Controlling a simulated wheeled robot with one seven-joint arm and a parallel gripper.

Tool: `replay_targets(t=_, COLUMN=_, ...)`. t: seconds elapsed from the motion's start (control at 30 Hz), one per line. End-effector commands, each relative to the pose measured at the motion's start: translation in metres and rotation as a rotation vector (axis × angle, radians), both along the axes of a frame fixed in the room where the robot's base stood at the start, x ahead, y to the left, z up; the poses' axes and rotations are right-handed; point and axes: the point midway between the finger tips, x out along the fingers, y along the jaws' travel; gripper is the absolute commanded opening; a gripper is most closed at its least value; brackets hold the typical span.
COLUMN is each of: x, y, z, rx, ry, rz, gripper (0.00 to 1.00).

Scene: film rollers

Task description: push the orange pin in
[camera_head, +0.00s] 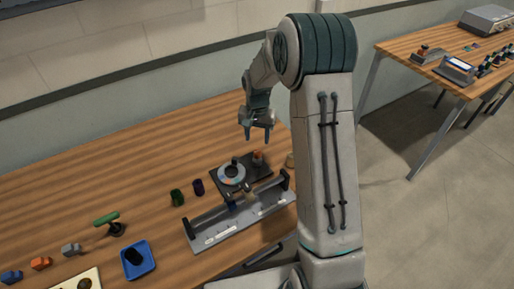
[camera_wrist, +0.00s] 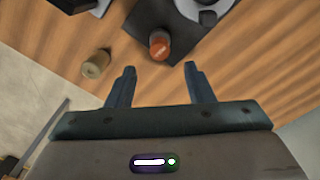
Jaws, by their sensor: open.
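The orange pin (camera_wrist: 159,42) shows in the wrist view as an orange round top on a dark plate, just ahead of my gripper. In the head view the orange pin (camera_head: 257,156) stands at the right end of the dark plate (camera_head: 262,177), next to a pale ring-shaped disc (camera_head: 231,175). My gripper (camera_wrist: 158,78) is open and empty, its two fingers apart and touching nothing. In the head view my gripper (camera_head: 257,138) hangs above the table, over the back of the plate. How far the pin stands out is too small to tell.
A tan cylinder (camera_wrist: 96,64) stands left of the pin in the wrist view. In front of the plate is a grey roller frame (camera_head: 230,222). Dark green (camera_head: 177,197) and purple (camera_head: 198,187) rollers stand left. A blue tray (camera_head: 137,259) is nearer. The back left tabletop is clear.

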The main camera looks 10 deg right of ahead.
Motion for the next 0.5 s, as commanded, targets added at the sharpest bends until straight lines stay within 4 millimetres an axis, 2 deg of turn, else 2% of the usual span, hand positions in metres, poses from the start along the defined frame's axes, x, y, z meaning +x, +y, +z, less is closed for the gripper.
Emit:
replay_targets(t=0.1, x=-0.001, y=0.0, z=-0.024, rx=0.0, ry=0.004, rz=0.0, gripper=0.48)
replay_targets(t=0.23, x=-0.001, y=0.0, z=-0.047, rx=0.001, ry=0.004, rz=0.001, gripper=0.48)
replay_targets(t=0.5, x=0.0, y=0.0, z=-0.069, rx=0.0, ry=0.0, rz=0.001, gripper=0.48)
